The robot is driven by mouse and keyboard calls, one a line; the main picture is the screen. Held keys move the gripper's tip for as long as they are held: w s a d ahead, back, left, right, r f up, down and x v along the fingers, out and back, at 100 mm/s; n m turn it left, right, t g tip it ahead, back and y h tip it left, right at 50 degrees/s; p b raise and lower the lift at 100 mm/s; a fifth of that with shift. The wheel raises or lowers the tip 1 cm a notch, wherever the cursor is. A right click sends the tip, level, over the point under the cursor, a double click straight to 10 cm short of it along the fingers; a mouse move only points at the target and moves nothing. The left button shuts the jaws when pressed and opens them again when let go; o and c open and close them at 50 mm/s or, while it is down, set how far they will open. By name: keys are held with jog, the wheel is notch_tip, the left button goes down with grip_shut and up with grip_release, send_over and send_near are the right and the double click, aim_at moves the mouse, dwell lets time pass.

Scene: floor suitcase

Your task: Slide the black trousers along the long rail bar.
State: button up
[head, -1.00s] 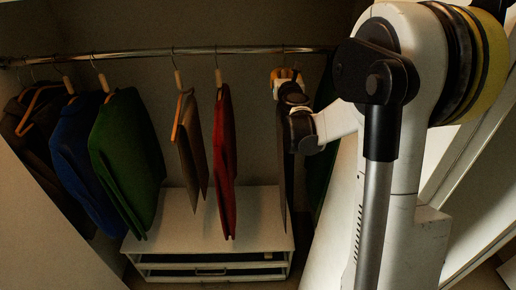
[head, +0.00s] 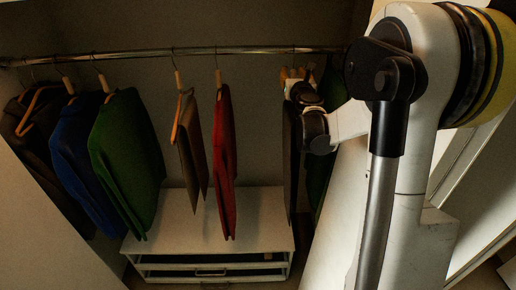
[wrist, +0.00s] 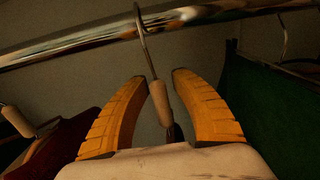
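The black trousers (head: 289,165) hang as a narrow dark strip from the long rail bar (head: 130,54), right of the red garment. My gripper (head: 293,72) is at their hanger, just below the bar. In the wrist view, my gripper's orange fingers (wrist: 160,80) stand on both sides of the wooden hanger neck (wrist: 160,103). The metal hook goes over the bar (wrist: 70,48). The trousers are mostly hidden in the wrist view.
A dark green garment (head: 318,172) hangs close to the right of the trousers. Left are a red garment (head: 224,160), a grey-brown one (head: 192,145), then green (head: 130,155), blue and dark ones. A white drawer unit (head: 262,218) stands below.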

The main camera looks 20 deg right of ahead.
jog(key=v, duration=1.2)
jog(key=shift+s+a+r+m, duration=0.1)
jog(key=shift+s+m, duration=0.05)
jog(key=shift+m, duration=0.45)
jog(key=s+a+f+m+g+y+b, duration=0.2)
jog(key=s+a+f+m+g+y, duration=0.1)
jog(key=s+a+f+m, duration=0.5)
jog(key=s+a+f+m+g+y+b, duration=0.3)
jog(key=s+a+f+m+g, duration=0.3)
jog(key=s+a+m, duration=0.9)
notch_tip(320, 180, down, 3)
jog(key=s+m+y, duration=0.1)
jog(key=m, duration=0.6)
jog(key=shift+s+a+g+b, duration=0.25)
jog(key=shift+s+g+b, duration=0.05)
jog(key=shift+s, duration=0.05)
jog(key=shift+f, duration=0.15)
